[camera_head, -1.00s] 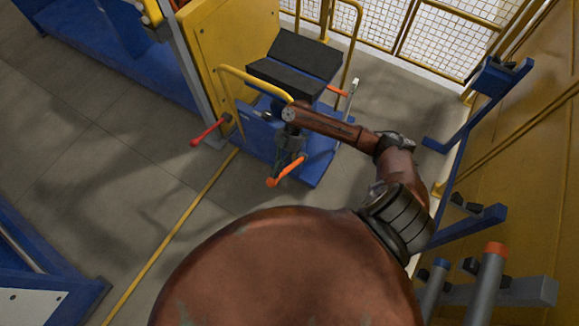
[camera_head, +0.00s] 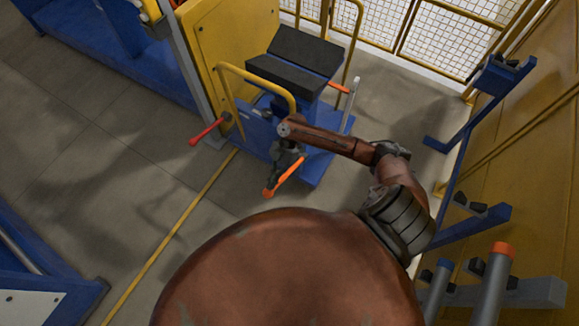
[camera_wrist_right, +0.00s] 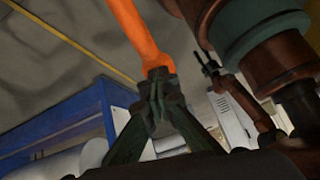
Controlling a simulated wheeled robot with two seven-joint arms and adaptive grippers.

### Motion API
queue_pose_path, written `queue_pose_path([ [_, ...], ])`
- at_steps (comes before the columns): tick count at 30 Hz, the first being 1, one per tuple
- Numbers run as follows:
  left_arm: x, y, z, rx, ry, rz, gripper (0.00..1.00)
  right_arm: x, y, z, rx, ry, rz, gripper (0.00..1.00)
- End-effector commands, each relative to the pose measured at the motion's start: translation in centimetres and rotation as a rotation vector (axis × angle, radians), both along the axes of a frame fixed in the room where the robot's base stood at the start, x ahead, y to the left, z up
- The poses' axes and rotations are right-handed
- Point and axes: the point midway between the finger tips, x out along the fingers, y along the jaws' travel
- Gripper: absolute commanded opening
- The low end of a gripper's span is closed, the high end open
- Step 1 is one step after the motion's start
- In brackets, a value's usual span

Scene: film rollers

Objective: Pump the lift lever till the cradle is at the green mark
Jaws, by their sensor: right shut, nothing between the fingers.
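The lift cart (camera_head: 254,132) is blue, with a black two-panel cradle (camera_head: 288,77) on top. An orange lift lever (camera_head: 289,174) sticks out low at its near side, its end pointing down-left. It also shows in the right wrist view (camera_wrist_right: 136,35). My right gripper (camera_head: 276,172) is at the lever; its fingertips (camera_wrist_right: 158,82) are shut with nothing between them and overlap the lever in the picture. Contact cannot be told. A pale upright post (camera_head: 350,105) and an orange pointer (camera_head: 339,88) stand beside the cradle. I cannot make out a green mark.
A yellow rail (camera_head: 255,78) curves over the cart's left side. A red-knobbed handle (camera_head: 206,132) sticks out to the left. A blue rack (camera_head: 485,100) stands along the right wall. The floor left of the yellow line (camera_head: 180,226) is clear.

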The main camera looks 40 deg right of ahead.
Motion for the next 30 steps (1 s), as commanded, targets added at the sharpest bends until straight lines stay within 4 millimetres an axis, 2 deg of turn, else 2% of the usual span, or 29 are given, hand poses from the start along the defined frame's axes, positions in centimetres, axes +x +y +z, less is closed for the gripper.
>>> queue_pose_path([
  [1, -0.1, 0.0, -0.5, 0.000, 0.002, 0.000, 0.47, -0.4, 0.4, -1.0, -0.001, 0.005, 0.000, 0.00],
  [3, -0.1, 0.0, -0.6, 0.000, 0.002, 0.000, 0.47, -0.5, 0.6, -1.3, -0.002, 0.005, 0.000, 0.00],
  [14, -0.1, 0.0, -0.6, 0.000, 0.002, 0.000, 0.47, -0.5, 0.8, -1.4, -0.001, 0.004, 0.000, 0.00],
  [27, -0.8, 0.0, -3.7, 0.000, 0.014, 0.000, 0.47, -1.6, 3.2, -6.8, -0.001, 0.006, 0.000, 0.00],
  [30, -0.9, 0.0, -3.8, 0.000, 0.015, 0.000, 0.47, -1.7, 3.4, -7.2, -0.002, 0.005, 0.001, 0.00],
])
